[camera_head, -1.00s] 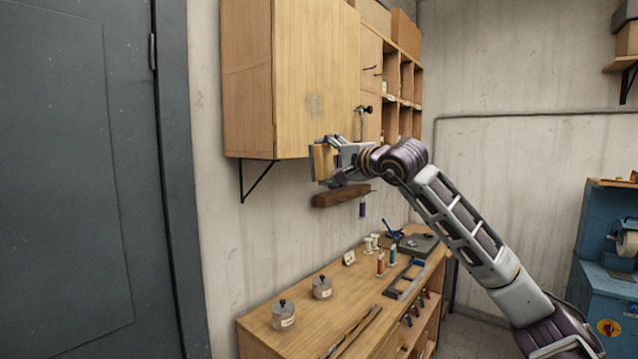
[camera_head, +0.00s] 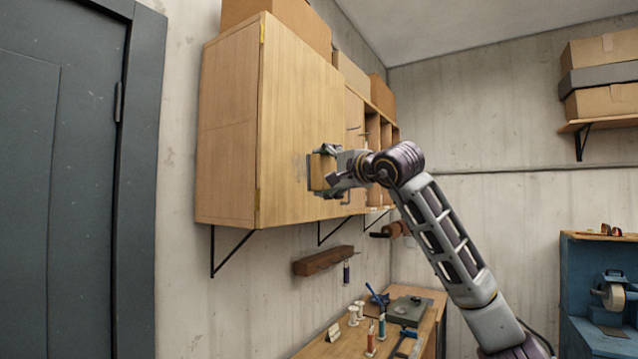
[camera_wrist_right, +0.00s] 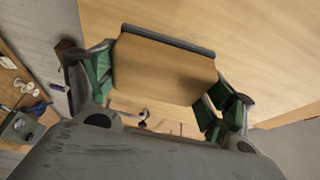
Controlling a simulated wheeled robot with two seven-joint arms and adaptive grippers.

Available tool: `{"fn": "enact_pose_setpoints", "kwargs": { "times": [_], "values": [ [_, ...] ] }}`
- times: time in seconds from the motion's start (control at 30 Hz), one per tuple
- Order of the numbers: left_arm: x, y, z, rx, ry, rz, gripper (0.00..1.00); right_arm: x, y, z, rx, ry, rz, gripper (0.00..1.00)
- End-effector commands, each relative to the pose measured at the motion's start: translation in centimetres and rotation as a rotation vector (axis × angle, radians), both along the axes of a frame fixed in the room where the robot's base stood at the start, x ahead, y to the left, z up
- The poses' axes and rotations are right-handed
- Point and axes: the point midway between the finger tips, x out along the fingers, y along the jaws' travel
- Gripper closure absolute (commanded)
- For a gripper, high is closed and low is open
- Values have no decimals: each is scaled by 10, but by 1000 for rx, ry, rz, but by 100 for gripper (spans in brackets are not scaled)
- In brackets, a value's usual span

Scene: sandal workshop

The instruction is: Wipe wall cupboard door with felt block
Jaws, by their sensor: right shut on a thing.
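The wall cupboard door (camera_head: 290,120) is a pale wooden panel at the centre of the head view, and it fills the upper part of the wrist view (camera_wrist_right: 240,32). My right gripper (camera_head: 325,172) is shut on the felt block (camera_head: 318,172), which has a wooden back and a thin grey layer on its far side. In the wrist view the block (camera_wrist_right: 160,70) sits between the two fingers, its grey edge towards the door. The block is at the door's lower part; whether it touches is hard to tell. My left gripper is not in view.
A workbench (camera_head: 427,325) with spools, bottles and tools stands below. A wooden wall rail (camera_head: 322,260) hangs under the cupboard. Boxes (camera_head: 280,18) sit on top of the cupboard. A dark grey door (camera_head: 55,190) is at left, a blue machine (camera_head: 590,275) at right.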

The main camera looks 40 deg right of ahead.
Motion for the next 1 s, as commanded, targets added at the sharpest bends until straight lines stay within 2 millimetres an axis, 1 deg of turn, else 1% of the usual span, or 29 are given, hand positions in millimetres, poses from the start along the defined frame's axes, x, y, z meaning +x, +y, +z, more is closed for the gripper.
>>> {"fn": "enact_pose_setpoints", "kwargs": {
  "times": [0.1,0.4,0.47,0.77,1.0],
  "values": [
    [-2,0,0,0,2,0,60,-3,-1,4,1,-4,-3,36],
    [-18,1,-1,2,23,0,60,-2,-1,3,1,-4,-3,36],
    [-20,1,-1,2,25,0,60,-2,-1,3,1,-4,-3,36],
    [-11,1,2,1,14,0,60,4,2,4,2,-3,-1,36],
    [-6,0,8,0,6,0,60,18,7,4,2,-2,-2,36]
  ]
}}
